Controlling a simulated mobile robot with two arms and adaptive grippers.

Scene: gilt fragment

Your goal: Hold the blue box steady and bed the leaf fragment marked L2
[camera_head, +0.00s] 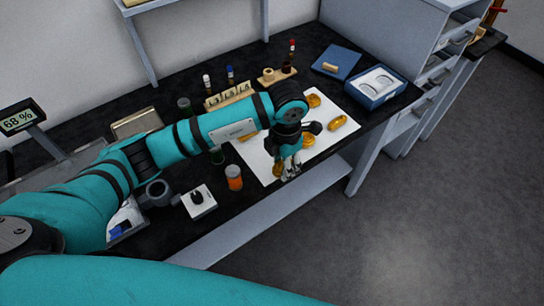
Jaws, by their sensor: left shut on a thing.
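The blue box (388,94) stands open at the back right of the bench, with a white insert (377,81) that has rounded recesses. My left gripper (290,172) points down over the front edge of the white sheet (262,166), left of and nearer than the box. It is shut on a small gold-brown piece (277,169), partly hidden by the fingers. Gold pieces lie on the sheet: one at the right (337,123), one behind (313,100) and one beside the wrist (308,140). No L2 mark is readable. My right gripper is out of view.
A blue lid (336,62) with a small tan piece lies behind the box. An orange jar (234,178) and a white block with a black knob (198,203) stand left of my gripper. Small bottles (230,75) stand at the back. Drawers (432,75) adjoin the right.

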